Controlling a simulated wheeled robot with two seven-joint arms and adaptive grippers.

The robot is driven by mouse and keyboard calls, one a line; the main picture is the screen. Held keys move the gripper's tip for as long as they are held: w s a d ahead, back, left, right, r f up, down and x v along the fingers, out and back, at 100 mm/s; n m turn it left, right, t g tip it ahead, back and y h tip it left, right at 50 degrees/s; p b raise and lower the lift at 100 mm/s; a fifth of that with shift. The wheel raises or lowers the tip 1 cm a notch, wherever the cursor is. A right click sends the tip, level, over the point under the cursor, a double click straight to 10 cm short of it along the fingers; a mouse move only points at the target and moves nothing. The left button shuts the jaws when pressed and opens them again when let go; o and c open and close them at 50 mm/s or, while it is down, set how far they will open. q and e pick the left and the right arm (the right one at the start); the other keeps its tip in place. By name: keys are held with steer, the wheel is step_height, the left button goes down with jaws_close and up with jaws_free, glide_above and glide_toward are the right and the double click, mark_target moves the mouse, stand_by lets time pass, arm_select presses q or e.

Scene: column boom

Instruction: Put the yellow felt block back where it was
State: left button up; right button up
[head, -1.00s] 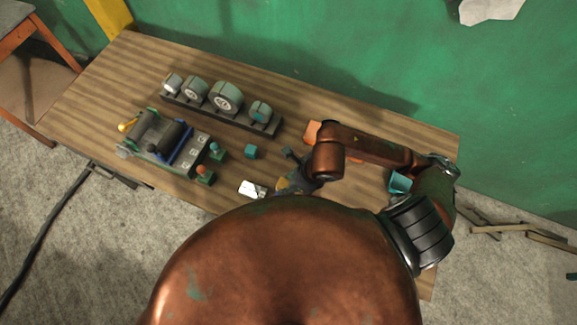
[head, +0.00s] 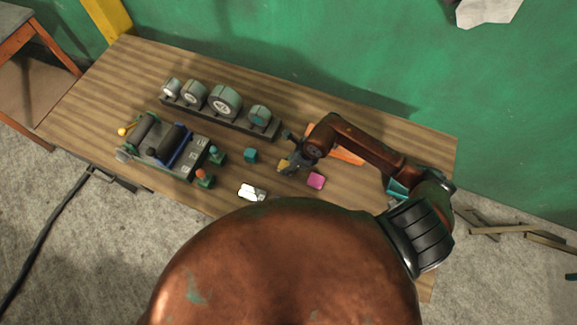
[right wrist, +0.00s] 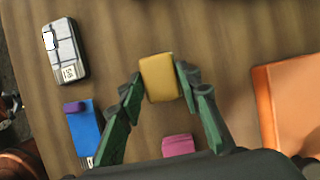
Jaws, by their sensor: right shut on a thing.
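The yellow felt block (right wrist: 158,77) is between the two fingertips of my right gripper (right wrist: 159,80) in the right wrist view. That gripper is shut on it. In the head view, the right gripper (head: 289,158) is over the middle of the table, and a bit of the yellow block (head: 283,165) shows at its tips. I cannot tell whether the block touches the wood or hangs above it. A pink block (head: 316,181) lies just right of and nearer than the gripper; it also shows in the right wrist view (right wrist: 178,145). My left gripper is not in view.
An orange tray-like thing (head: 347,154) lies partly under my right arm. A teal block (head: 250,155) and a white-and-grey item (head: 252,192) lie left of the gripper. Beyond are a row of gauges (head: 224,101) and a roller device (head: 166,147). Bare wood lies between them.

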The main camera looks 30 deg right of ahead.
steer(key=shift+f, duration=0.95)
steer(key=o, duration=1.1)
steer(key=b+v, duration=0.1)
steer(key=v, duration=1.1)
